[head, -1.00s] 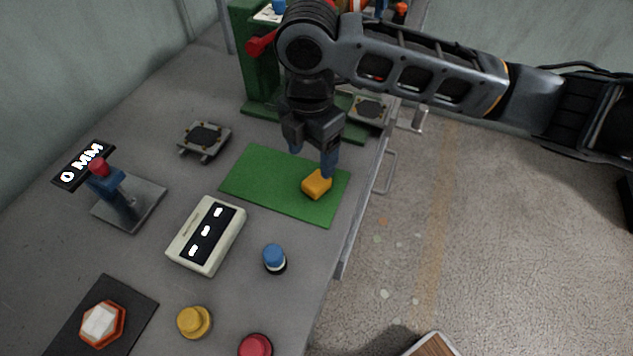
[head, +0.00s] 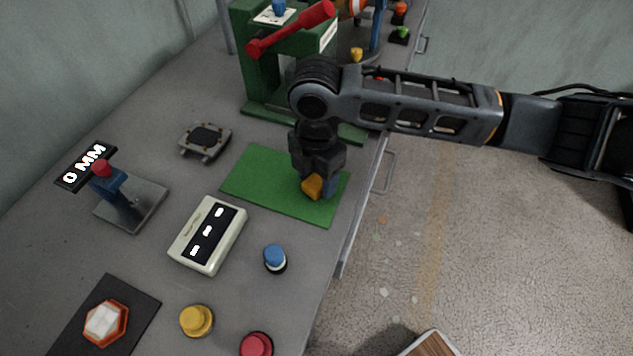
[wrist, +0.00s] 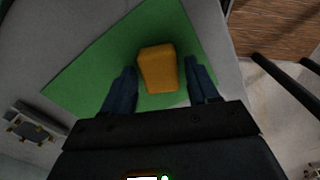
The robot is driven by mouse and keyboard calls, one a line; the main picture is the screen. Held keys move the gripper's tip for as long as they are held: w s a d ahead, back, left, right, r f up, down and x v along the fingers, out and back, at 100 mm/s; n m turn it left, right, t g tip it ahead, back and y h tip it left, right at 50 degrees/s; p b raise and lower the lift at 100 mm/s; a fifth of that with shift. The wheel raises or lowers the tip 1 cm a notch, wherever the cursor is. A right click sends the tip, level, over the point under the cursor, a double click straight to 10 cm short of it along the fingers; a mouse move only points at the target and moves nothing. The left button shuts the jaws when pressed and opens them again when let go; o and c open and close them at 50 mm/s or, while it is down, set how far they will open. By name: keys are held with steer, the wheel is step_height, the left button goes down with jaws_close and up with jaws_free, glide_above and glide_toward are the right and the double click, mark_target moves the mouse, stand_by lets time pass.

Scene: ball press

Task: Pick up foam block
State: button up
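The foam block is a yellow-orange block (head: 311,187) on the green mat (head: 262,186), near the mat's right end. My gripper (head: 322,188) is down at the block in the head view and hides part of it. In the wrist view the block (wrist: 158,69) lies ahead of and between the two blue fingers of my gripper (wrist: 163,83). The fingers stand apart, with a gap showing on each side of the block. The block rests on the mat.
A green press (head: 262,75) with a red lever stands behind. A white display box (head: 207,235), a blue button (head: 274,257) and a gauge stand (head: 130,203) are in front and to the left. The table's right edge is close to the mat.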

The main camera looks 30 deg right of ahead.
mark_target(316, 180)
steer(key=c, duration=0.9)
steer(key=shift+r, duration=0.1)
steer(key=shift+r, duration=0.55)
step_height(316, 180, up, 3)
steer(key=shift+f+b, duration=0.15)
steer(key=shift+b, duration=0.15)
steer(key=d+r, duration=0.2)
steer(key=d, duration=0.1)
steer(key=s+d+r+b, duration=0.1)
steer(key=d+r, duration=0.1)
steer(key=d, duration=0.2)
steer(key=s+d+r, duration=0.1)
steer(key=d+r, duration=0.2)
steer(key=d, duration=0.1)
steer(key=shift+d+b, duration=0.25)
steer(key=shift+b, duration=0.15)
steer(key=o, duration=0.5)
steer(key=c, duration=0.4)
